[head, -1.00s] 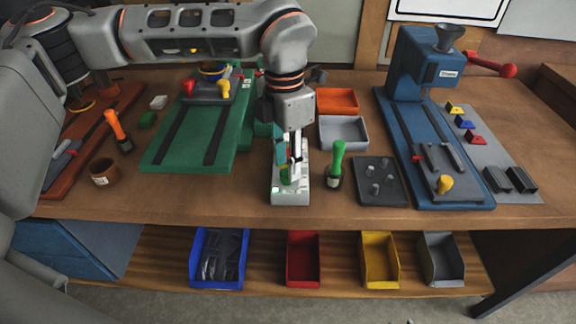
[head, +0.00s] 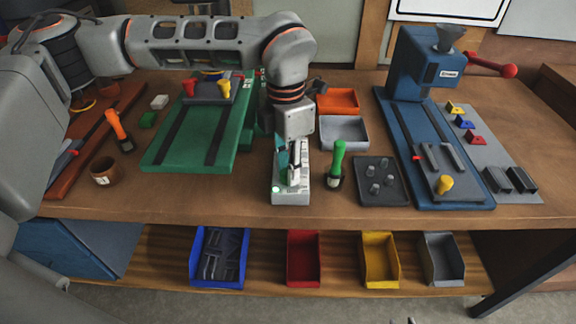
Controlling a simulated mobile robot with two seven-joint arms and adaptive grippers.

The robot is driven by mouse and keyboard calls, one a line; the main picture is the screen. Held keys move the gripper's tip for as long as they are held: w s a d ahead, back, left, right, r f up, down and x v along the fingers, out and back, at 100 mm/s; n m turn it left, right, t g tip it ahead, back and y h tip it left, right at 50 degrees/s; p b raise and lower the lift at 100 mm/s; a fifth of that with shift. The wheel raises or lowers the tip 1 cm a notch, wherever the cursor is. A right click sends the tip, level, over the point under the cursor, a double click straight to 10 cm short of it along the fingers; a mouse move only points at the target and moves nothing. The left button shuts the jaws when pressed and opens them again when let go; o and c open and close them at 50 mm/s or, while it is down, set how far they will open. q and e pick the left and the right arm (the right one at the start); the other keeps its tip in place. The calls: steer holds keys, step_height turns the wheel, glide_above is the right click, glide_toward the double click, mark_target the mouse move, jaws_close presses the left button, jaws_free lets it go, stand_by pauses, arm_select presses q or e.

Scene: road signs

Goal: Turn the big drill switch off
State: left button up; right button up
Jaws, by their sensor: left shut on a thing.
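The switch box (head: 291,197), a pale grey block, sits near the front edge of the bench, in front of the green drill's base (head: 190,155). A small green light (head: 276,189) shows at its front left corner. My left gripper (head: 292,178) points down onto the top of the box and is shut on the switch there. Its fingers hide the switch, so its position cannot be told. The green drill's column is mostly hidden behind my left arm.
A blue drill (head: 430,75) stands at right. An orange tray (head: 338,102) and a grey tray (head: 344,147) lie behind. Bins sit below the bench.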

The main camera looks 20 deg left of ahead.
arm_select(q)
steer(key=m+p, duration=0.2)
steer(key=m, duration=0.4)
steer(key=shift+d+r, duration=0.1)
steer(key=shift+r, duration=0.05)
steer(key=m+p, duration=0.1)
steer(key=m, duration=0.4)
steer(key=shift+m+p, duration=0.3)
steer(key=shift+y, duration=0.3)
steer(key=o, duration=0.8)
step_height(320, 180, up, 12)
steer(key=shift+w, duration=0.25)
steer(key=shift+d, duration=0.1)
